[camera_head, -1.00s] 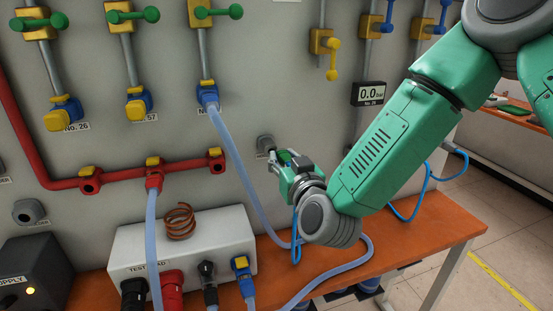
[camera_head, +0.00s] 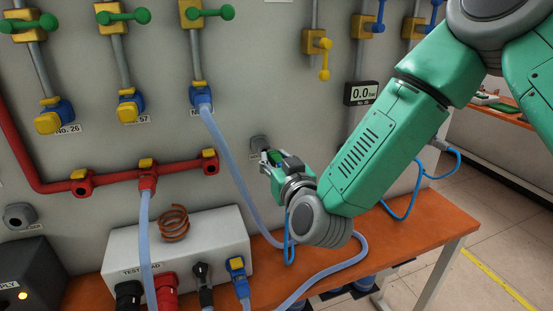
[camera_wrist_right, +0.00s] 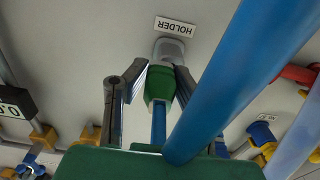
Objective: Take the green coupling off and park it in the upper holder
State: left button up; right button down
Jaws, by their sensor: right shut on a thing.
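The green coupling (camera_wrist_right: 159,84) sits between the fingers of my right gripper (camera_wrist_right: 147,80) in the wrist view, with a blue hose (camera_wrist_right: 158,125) running back from it. My right gripper is shut on it. The coupling's front end meets the grey holder (camera_wrist_right: 170,50) under the HOLDER label; I cannot tell how deep it sits in it. In the head view my right gripper (camera_head: 271,163) is at this wall holder (camera_head: 258,143), and the coupling is mostly hidden by the fingers. My left gripper is not in view.
Another grey holder (camera_head: 19,216) is on the wall at lower left. A pressure display (camera_head: 361,93) reads 0.0. Pale blue hose (camera_head: 232,165) hangs left of my gripper. A thick blue hose (camera_wrist_right: 245,75) crosses the wrist view. The orange bench (camera_head: 420,232) is partly clear at right.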

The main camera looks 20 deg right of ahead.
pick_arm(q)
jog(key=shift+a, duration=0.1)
pick_arm(e)
jog(key=shift+a, duration=0.15)
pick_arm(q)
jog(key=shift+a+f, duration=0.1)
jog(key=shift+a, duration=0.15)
pick_arm(e)
jog(key=shift+w+a, duration=0.15)
jog(key=shift+a, duration=0.15)
jog(key=shift+w+d+r, duration=0.1)
jog(key=shift+w, duration=0.1)
jog(key=shift+w, duration=0.25)
jog(key=c, duration=1.2)
grip_release()
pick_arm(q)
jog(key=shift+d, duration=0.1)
pick_arm(e)
jog(key=shift+d, duration=0.15)
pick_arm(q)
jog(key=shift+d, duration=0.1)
pick_arm(e)
jog(key=shift+s+d, duration=0.1)
